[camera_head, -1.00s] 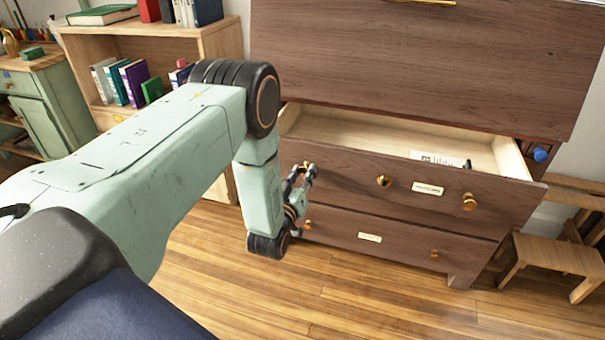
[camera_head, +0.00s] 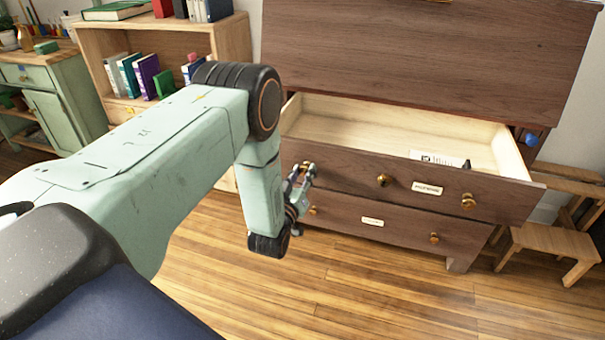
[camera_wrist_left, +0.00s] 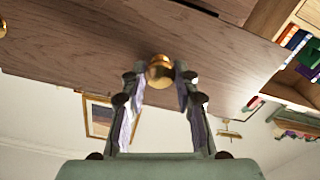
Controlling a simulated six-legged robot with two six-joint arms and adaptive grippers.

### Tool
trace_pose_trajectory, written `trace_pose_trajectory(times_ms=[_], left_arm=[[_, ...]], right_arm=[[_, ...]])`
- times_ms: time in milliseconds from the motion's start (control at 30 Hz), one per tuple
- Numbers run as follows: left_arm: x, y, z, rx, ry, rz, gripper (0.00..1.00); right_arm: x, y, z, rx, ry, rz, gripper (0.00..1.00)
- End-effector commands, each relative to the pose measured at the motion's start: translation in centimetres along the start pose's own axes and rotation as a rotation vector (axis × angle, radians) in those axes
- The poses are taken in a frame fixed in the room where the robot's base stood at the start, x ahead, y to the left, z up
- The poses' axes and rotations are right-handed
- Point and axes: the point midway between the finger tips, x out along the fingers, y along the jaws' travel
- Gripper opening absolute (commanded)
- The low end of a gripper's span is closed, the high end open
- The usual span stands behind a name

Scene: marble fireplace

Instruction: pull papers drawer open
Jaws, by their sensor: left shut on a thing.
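The upper drawer (camera_head: 345,178) of the brown wooden cabinet stands well open, with a label plate (camera_head: 427,188) on its front. I cannot read the label surely. A paper with black print (camera_head: 438,159) lies inside the drawer. My left gripper (camera_head: 304,172) is at the left end of the drawer front. In the left wrist view its two fingers (camera_wrist_left: 160,76) are closed around a round brass knob (camera_wrist_left: 160,68) on the wooden front (camera_wrist_left: 100,38). My right gripper is not seen.
Below is a shut drawer (camera_head: 400,226) with its own label and knobs. A wooden stool (camera_head: 550,240) stands close on the right. A bookshelf (camera_head: 160,45) and green cabinet (camera_head: 66,115) are at the left. The wooden floor (camera_head: 350,290) in front is clear.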

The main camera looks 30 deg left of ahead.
Motion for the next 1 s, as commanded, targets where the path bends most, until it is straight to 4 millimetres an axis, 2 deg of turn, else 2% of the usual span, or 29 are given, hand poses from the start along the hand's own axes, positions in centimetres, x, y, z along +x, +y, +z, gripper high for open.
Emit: trace_pose_trajectory(times_ms=[367, 400, 600, 667, 1000], left_arm=[[0.41, 0.07, -0.13, 0.000, 0.004, 0.002, 0.00], [0.40, 0.06, -0.13, 0.000, 0.004, 0.002, 0.32], [0.30, 0.05, -0.12, 0.000, 0.003, 0.001, 0.49], [0.26, 0.05, -0.11, 0.000, 0.003, 0.001, 0.53], [-0.32, 0.03, -0.06, 0.000, 0.001, 0.001, 0.53]], right_arm=[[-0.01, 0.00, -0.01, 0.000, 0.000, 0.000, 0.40], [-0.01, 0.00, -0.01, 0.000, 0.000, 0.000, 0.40], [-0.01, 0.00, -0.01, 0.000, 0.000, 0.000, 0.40], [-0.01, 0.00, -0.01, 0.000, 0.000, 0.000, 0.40], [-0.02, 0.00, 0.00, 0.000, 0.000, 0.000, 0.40]])
